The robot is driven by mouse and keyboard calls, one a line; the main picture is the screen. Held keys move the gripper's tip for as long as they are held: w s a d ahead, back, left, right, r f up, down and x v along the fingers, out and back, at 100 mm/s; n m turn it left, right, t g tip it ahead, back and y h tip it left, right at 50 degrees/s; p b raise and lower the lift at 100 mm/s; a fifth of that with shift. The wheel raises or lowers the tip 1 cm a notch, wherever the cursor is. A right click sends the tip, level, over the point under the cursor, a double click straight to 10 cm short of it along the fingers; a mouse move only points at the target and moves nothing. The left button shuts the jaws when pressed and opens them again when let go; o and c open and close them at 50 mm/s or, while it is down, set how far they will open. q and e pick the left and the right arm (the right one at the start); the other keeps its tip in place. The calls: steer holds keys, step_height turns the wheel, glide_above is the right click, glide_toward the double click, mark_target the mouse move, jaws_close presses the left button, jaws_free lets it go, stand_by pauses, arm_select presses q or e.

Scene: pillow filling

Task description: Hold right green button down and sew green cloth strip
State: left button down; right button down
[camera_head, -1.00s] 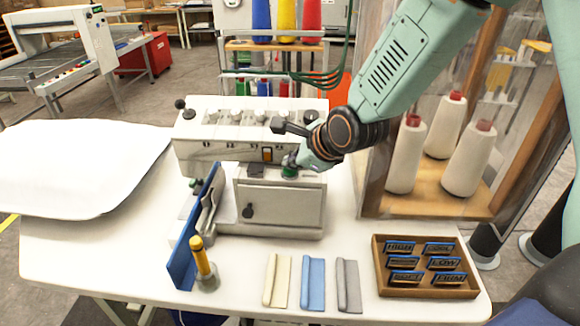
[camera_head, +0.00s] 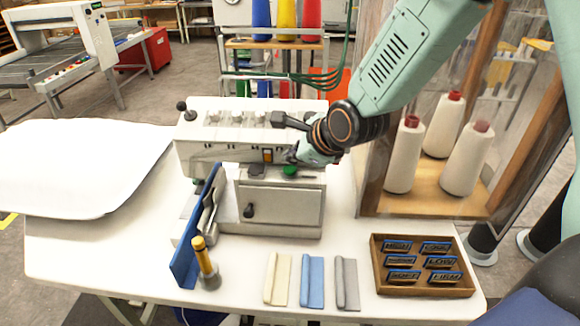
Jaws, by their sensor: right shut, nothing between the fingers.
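The sewing machine (camera_head: 225,138) stands in the middle of the white table. A green button (camera_head: 289,171) is on the right of its lower block (camera_head: 280,205). My right gripper (camera_head: 293,158) is shut and empty just above the green button; whether it touches the button cannot be told. Cream (camera_head: 277,279), blue (camera_head: 312,281) and grey (camera_head: 347,284) cloth strips lie side by side in front of the machine. I see no green strip. My left gripper is not in view.
A blue guide plate (camera_head: 195,230) and a yellow-handled tool (camera_head: 205,262) stand at the machine's front left. A wooden tray of labels (camera_head: 376,268) is at the right. A case with thread cones (camera_head: 404,160) stands behind it. A white pillow (camera_head: 75,165) lies left.

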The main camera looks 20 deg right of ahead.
mark_target(292, 171)
steer(key=shift+r+p, duration=2.55)
steer(key=shift+r, duration=0.1)
steer(key=shift+f, duration=0.1)
steer(key=shift+f, duration=0.15)
